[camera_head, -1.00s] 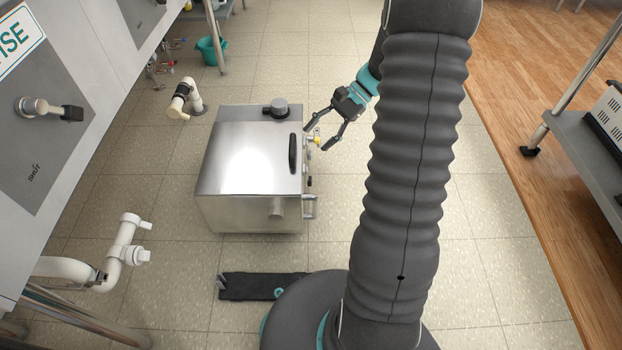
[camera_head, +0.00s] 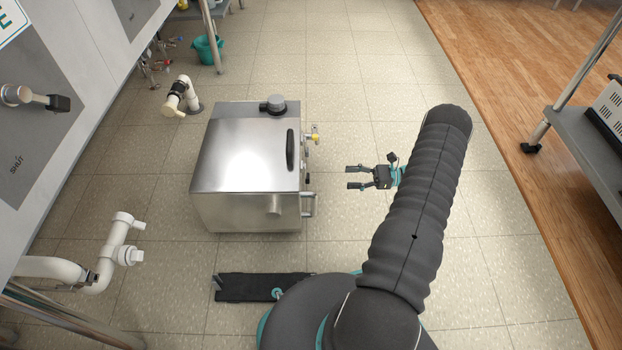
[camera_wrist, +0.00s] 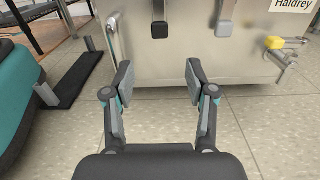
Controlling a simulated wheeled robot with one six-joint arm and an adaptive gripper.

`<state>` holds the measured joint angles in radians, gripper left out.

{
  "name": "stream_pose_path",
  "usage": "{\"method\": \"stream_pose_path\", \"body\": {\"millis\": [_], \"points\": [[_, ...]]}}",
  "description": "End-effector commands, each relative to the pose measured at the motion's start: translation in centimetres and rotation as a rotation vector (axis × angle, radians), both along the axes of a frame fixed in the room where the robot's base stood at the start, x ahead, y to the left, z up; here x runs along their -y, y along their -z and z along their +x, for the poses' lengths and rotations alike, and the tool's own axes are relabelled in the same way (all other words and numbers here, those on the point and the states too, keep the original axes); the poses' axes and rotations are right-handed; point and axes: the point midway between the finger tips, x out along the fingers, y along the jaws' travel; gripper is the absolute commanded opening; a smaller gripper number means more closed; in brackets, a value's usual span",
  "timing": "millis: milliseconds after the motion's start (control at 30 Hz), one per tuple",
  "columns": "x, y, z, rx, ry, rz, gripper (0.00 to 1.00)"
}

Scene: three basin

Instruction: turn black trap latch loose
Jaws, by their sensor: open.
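The trap is a steel box (camera_head: 245,150) on the floor, with a black handle on its lid. In the wrist view, its side wall (camera_wrist: 185,60) fills the top.
A valve with a yellow handle (camera_wrist: 274,43) sticks out right of the latches. A bent metal pipe (camera_wrist: 113,40) stands out on the left. A black floor plate (camera_head: 250,287) lies in front of the box. Clear floor lies right of the box; a grey cart (camera_head: 590,110) stands farther right.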

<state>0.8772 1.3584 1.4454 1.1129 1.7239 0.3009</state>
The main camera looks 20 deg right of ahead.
Motion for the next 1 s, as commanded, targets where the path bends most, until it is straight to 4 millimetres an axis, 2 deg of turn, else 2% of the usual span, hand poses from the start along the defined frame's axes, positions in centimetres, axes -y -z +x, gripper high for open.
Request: {"method": "stream_pose_path", "body": {"millis": [167, 700, 1000], "points": [[-1.7, 0.0, 0.6, -0.002, -0.002, 0.004, 0.56], [-10.4, 0.0, 4.3, -0.001, -0.001, 0.002, 0.56], [-12.5, 0.0, 5.2, -0.001, -0.001, 0.002, 0.56]]}}
